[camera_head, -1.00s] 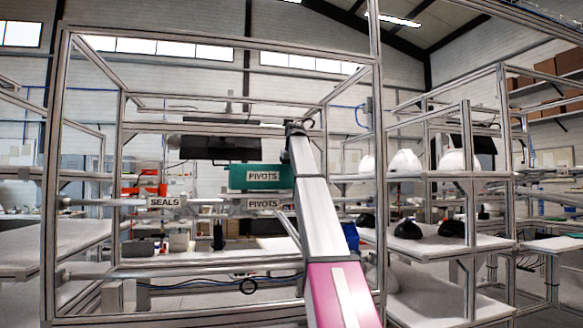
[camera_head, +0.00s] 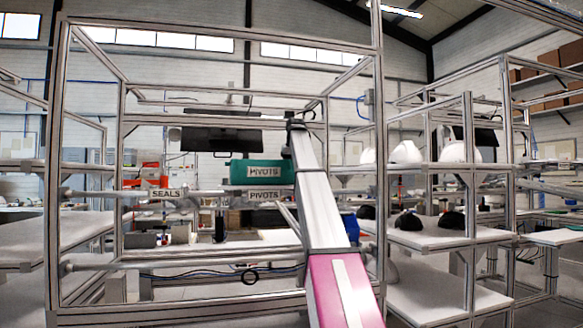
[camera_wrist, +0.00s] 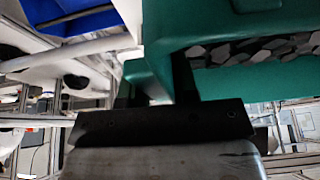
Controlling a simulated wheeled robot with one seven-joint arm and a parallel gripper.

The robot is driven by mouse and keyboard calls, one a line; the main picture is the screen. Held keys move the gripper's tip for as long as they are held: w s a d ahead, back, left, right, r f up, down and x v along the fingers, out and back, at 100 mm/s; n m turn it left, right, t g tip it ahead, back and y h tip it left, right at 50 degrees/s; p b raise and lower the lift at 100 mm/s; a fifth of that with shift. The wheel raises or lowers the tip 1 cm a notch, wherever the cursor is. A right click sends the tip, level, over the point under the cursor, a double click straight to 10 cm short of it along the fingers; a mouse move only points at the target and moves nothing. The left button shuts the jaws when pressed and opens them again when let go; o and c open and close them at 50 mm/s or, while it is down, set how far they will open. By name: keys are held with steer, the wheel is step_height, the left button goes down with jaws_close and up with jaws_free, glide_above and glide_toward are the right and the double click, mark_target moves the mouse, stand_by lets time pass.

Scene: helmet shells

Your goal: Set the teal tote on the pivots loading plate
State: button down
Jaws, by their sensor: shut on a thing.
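The teal tote (camera_head: 249,171), labelled PIVOTS, is in the middle of the head view, just above the loading plate (camera_head: 264,195) that also carries a PIVOTS label. Whether the tote touches the plate or hovers over it, I cannot tell. In the wrist view the tote (camera_wrist: 228,82) fills the upper right, and grey pieces show in it. My gripper (camera_wrist: 155,85) is shut on the tote's edge, with its dark fingers on either side of the wall. In the head view my arm hides the gripper.
A SEALS-labelled plate (camera_head: 166,194) lies to the left of the pivots plate. Metal frame posts (camera_head: 380,150) stand around the station. Shelves at right hold white helmet shells (camera_head: 405,152) and dark shells (camera_head: 408,220). A blue bin (camera_wrist: 80,18) shows in the wrist view.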

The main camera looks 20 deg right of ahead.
steer(key=c, duration=0.8)
jaws_free()
steer(key=shift+f, duration=0.1)
steer(key=v, duration=1)
steer(key=shift+s+r, duration=0.15)
steer(key=shift+r, duration=0.25)
steer(key=shift+s, duration=0.1)
